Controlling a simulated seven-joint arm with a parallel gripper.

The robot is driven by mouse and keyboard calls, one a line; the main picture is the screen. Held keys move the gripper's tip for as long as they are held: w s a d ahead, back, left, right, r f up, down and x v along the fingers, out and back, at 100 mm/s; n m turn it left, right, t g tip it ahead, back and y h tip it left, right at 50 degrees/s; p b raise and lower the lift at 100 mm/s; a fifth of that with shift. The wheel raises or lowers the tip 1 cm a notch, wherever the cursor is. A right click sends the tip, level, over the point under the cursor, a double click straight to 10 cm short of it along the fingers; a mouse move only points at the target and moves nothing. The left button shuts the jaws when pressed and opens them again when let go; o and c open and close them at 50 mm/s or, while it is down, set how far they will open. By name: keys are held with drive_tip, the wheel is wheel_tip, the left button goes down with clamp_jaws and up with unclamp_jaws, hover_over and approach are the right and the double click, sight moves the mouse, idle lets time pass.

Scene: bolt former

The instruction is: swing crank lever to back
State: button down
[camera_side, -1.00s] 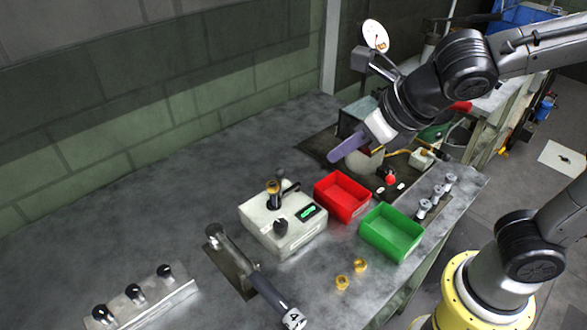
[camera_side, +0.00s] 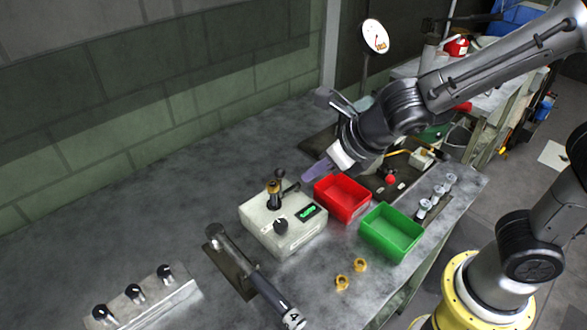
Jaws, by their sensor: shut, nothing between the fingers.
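My gripper (camera_side: 309,177), with its purple fingers together and empty, points down and left. It hangs behind the red bin and to the right of a white control box (camera_side: 283,224). In the picture its tips are close to a short dark lever (camera_side: 291,188) on top of the box. I cannot tell whether they touch it. The lever reaches right from a brass post (camera_side: 273,191). A larger grey lever-like bar (camera_side: 258,279) with a "4" on its near end lies in front of the box. I cannot tell for certain which is the crank lever.
A red bin (camera_side: 343,198) and a green bin (camera_side: 391,231) stand right of the box. Brass rings (camera_side: 342,282) lie in front. A row of black knobs (camera_side: 133,292) is at the lower left. Several bolts (camera_side: 436,195) stand at the right edge.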

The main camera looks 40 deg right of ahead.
drive_tip(key=w, duration=0.1)
drive_tip(key=w+f, duration=0.1)
drive_tip(key=w, duration=0.1)
drive_tip(key=w+f, duration=0.1)
drive_tip(key=shift+w+a+f, duration=0.2)
drive_tip(key=shift+w+a, duration=0.15)
drive_tip(key=shift+a, duration=0.05)
